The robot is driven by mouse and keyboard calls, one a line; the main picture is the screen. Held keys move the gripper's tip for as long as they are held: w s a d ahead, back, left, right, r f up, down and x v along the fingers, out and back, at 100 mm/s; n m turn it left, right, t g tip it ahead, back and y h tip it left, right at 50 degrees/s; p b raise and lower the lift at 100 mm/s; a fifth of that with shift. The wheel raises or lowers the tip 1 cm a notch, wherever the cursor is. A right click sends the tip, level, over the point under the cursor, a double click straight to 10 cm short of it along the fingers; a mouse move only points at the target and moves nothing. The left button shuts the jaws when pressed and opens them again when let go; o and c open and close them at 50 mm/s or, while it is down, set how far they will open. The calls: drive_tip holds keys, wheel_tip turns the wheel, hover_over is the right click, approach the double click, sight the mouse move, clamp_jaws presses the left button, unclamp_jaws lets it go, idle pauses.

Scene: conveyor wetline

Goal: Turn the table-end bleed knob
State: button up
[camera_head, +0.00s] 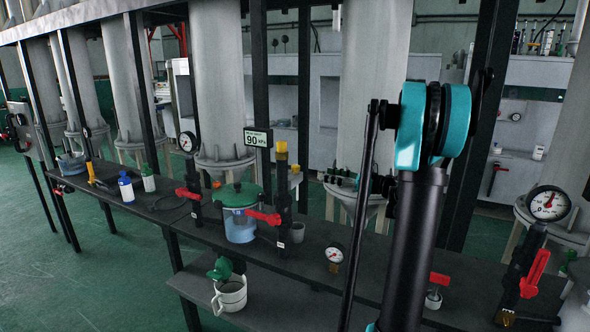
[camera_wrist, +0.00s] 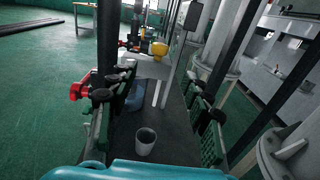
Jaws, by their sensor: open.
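I cannot tell for certain which fitting is the bleed knob. A yellow knob (camera_head: 281,147) tops a dark upright valve on the table (camera_head: 310,256), with a red handle (camera_head: 264,216) at its side. A yellow top also shows ahead in the wrist view (camera_wrist: 159,49). Another dark valve with a red handle (camera_head: 535,272) stands at the table's right end, beside a round gauge (camera_head: 548,203). My gripper (camera_wrist: 158,80) is open and empty, its two green-padded fingers spread apart over the table. My arm hides part of the table in the head view.
A grey cup (camera_wrist: 146,140) stands below, between my fingers. A blue-liquid jar with a green lid (camera_head: 240,222) stands left of the yellow-topped valve. A display reads 90 (camera_head: 258,138). Black posts (camera_head: 305,100) and hoppers (camera_head: 220,80) rise behind.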

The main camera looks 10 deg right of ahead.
sight(299, 169)
drive_tip(key=x, duration=1.4)
drive_tip(key=shift+w+a+f, duration=0.1)
drive_tip(key=shift+w+a, duration=0.05)
drive_tip(key=shift+a, duration=0.1)
clamp_jaws()
